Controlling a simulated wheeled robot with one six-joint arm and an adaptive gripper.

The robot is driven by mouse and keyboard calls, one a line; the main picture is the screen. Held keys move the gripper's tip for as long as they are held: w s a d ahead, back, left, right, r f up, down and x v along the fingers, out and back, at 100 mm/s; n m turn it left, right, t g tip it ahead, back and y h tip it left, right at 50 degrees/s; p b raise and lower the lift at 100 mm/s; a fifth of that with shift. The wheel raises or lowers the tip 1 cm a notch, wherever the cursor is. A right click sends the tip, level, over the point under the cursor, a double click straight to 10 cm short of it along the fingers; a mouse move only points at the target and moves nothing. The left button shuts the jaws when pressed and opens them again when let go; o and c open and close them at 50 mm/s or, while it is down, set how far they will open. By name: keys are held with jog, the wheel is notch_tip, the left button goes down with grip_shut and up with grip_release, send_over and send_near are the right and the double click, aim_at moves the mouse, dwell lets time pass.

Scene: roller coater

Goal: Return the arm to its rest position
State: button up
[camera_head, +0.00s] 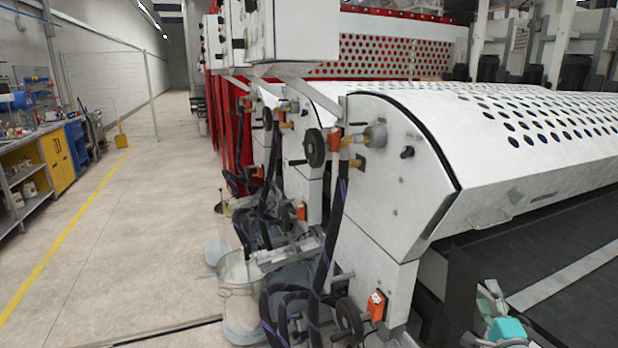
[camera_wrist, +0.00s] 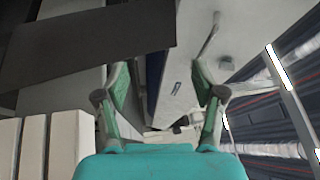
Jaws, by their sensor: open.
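My gripper (camera_head: 490,298) shows at the bottom right of the head view, in front of the dark conveyor belt of the roller coater. Its teal body and pale fingers are partly cut off by the frame edge. In the wrist view my gripper (camera_wrist: 160,78) has its two green-padded fingers spread apart with nothing between them. The rest of my arm is not clearly in view.
The dark belt (camera_head: 570,265) runs to the right. The concrete floor (camera_head: 130,240) at left is open, with workbenches along the wall.

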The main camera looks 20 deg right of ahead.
jog(key=s+a+f+n+g+y, duration=0.1)
jog(key=s+a+f+n, duration=0.2)
jog(key=s+a+f, duration=0.45)
jog(key=s+a+f+n+g+y, duration=0.1)
jog(key=s+a+f+n, duration=0.2)
jog(key=a, duration=0.8)
jog(key=s+a+f+n+g, duration=0.1)
jog(key=s+a+f+n, duration=0.1)
jog(key=s+a+f, duration=0.6)
jog(key=s+a+r+n+y, duration=0.2)
jog(key=s+a+r+n, duration=0.2)
jog(key=s+a+n, duration=0.3)
jog(key=s+a+r+n+g+y, duration=0.1)
jog(key=s+a+r+n+y, duration=0.2)
jog(key=s+a+n, duration=0.4)
jog(key=s, duration=0.8)
jog(key=shift+s+a+r+y, duration=0.3)
jog(key=shift+s+a+r, duration=0.05)
jog(key=shift+a+r, duration=0.05)
